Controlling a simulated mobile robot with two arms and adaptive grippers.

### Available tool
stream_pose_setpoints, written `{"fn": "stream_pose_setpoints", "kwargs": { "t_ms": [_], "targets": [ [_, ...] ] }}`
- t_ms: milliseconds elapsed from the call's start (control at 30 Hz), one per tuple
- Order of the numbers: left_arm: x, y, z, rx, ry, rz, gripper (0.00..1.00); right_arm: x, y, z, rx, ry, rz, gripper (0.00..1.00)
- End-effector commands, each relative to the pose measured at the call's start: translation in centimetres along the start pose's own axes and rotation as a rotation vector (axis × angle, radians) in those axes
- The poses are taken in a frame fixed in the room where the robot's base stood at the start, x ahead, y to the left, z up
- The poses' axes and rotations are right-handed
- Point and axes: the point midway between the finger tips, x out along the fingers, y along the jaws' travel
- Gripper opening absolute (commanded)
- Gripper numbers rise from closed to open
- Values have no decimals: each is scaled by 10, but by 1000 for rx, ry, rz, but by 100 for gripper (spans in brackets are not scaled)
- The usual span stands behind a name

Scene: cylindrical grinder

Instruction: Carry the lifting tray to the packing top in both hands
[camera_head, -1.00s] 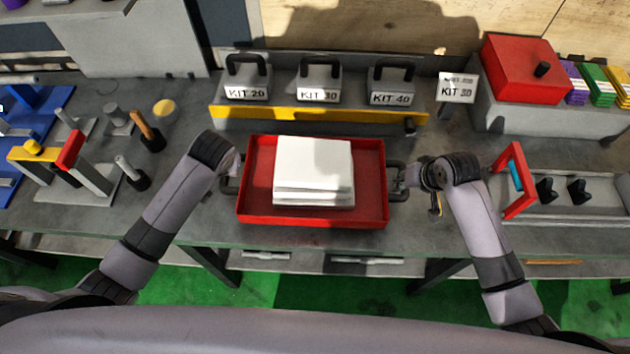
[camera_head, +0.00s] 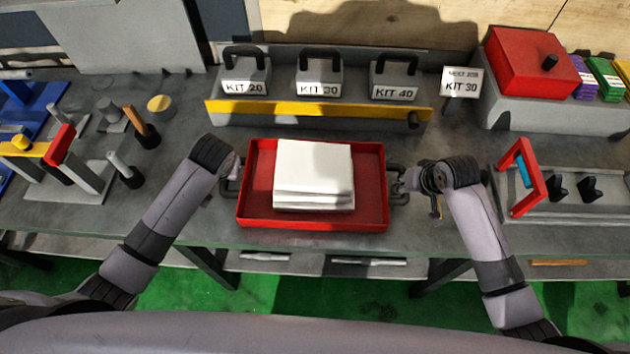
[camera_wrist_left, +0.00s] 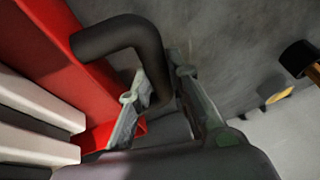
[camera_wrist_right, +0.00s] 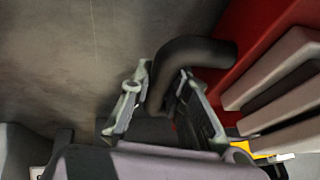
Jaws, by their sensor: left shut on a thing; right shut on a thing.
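The red lifting tray (camera_head: 258,212) is in the middle of the head view, with a stack of white slabs (camera_head: 313,165) in it. It has a dark handle on each short side. My left gripper (camera_head: 232,172) is shut on the left handle; the left wrist view shows its fingers (camera_wrist_left: 160,105) on either side of the dark bar (camera_wrist_left: 125,35). My right gripper (camera_head: 405,180) is shut on the right handle; the right wrist view shows its fingers (camera_wrist_right: 165,100) around that bar (camera_wrist_right: 195,52). The tray looks level; any gap under it cannot be told.
Behind the tray stands a yellow-edged rack (camera_head: 320,108) with blocks marked KIT 20, KIT 30 and KIT 40. A sign (camera_head: 461,83) reads KIT 30. A red box (camera_head: 525,62) is at the back right. A red-framed fixture (camera_head: 520,180) stands right, upright tools (camera_head: 140,130) left.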

Motion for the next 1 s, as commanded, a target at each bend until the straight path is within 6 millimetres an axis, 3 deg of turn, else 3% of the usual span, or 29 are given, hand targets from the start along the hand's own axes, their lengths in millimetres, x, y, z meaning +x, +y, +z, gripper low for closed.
{"fn": "stream_pose_setpoints", "kwargs": {
  "t_ms": [200,233,500,833,1000],
  "targets": [
    [9,2,0,0,10,0,0,8,1,-1,1,15,-4,0],
    [9,2,4,2,-1,0,19,9,2,3,2,3,0,19],
    [9,2,4,1,-1,0,37,8,2,3,1,1,0,37],
    [7,2,3,0,1,1,37,9,2,4,0,0,0,37],
    [-13,2,3,0,2,2,37,9,2,4,0,0,0,37]
  ]
}}
